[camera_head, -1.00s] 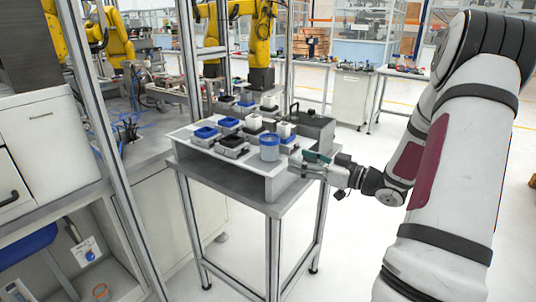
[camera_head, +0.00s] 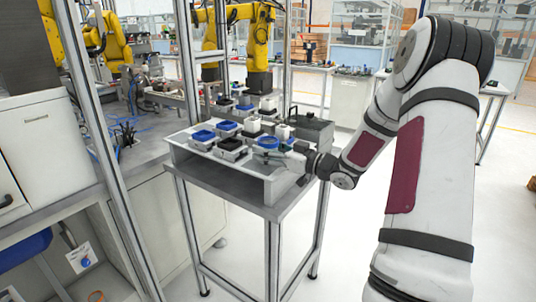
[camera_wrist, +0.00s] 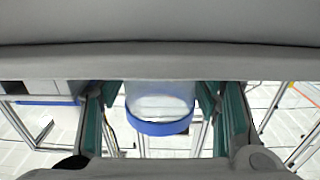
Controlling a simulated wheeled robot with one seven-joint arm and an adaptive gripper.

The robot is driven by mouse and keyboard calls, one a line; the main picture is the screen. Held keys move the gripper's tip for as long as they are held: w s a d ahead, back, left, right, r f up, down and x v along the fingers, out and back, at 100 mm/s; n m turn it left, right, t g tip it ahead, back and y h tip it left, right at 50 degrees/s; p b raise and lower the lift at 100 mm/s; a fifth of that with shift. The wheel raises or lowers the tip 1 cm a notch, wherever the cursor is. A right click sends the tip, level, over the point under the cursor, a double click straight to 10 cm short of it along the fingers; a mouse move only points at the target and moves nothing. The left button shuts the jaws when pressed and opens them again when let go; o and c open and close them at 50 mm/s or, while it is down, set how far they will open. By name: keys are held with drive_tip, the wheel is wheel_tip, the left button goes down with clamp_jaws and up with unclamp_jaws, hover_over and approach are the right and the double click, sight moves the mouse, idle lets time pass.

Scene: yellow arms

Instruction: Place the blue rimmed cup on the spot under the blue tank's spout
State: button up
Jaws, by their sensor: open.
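The blue rimmed cup (camera_head: 268,142) stands at the front right of the white raised top of the small table (camera_head: 258,190). It is partly hidden by my gripper (camera_head: 270,156) in the head view. In the wrist view the pale, see-through cup (camera_wrist: 160,103) with its blue rim lies between the two teal-lined fingers of my gripper (camera_wrist: 163,112). The fingers are open, one on each side of the cup, with a narrow gap visible to the rim. I cannot make out a blue tank with a spout, or the spot under it.
Blue-topped grey bins (camera_head: 203,135) and a dark-topped bin (camera_head: 231,145) stand left of the cup. White containers (camera_head: 284,131) and a dark grey box (camera_head: 312,126) stand behind it. A metal frame post (camera_head: 188,75) rises left of the table.

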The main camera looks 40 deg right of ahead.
drive_tip(key=c, duration=1)
